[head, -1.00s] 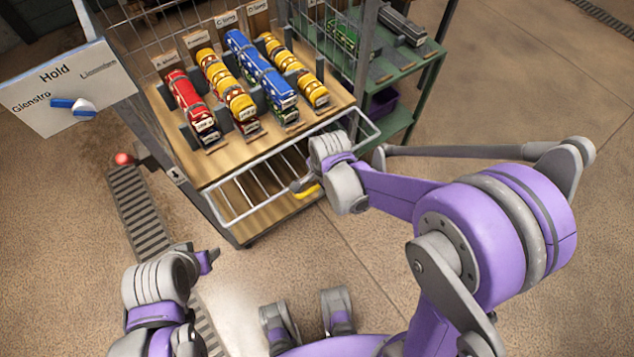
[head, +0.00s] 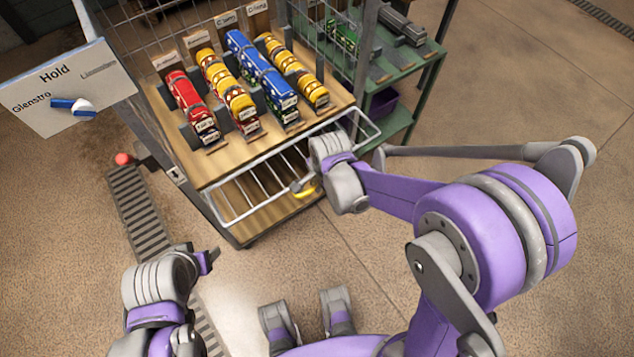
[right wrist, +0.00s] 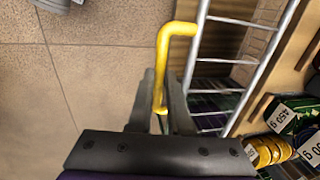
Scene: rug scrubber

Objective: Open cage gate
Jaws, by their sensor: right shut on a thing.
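The cage gate (head: 238,218) is a pale wire-bar frame across the front of the cage trolley, lying tilted low and outward below the shelf with the toy vehicles. Its yellow handle (head: 307,193) is on the near side. My right gripper (head: 300,187) is at the handle; in the right wrist view its two dark fingers (right wrist: 161,98) are shut around the yellow handle (right wrist: 178,30), beside the gate bars (right wrist: 233,62). My left gripper (head: 210,258) is at the lower left, away from the gate; its jaws are too unclear to tell.
Red, yellow and blue toy vehicles (head: 262,77) stand on the wooden shelf (head: 222,161). A green shelf unit (head: 400,120) stands close on the right. The floor in front is open.

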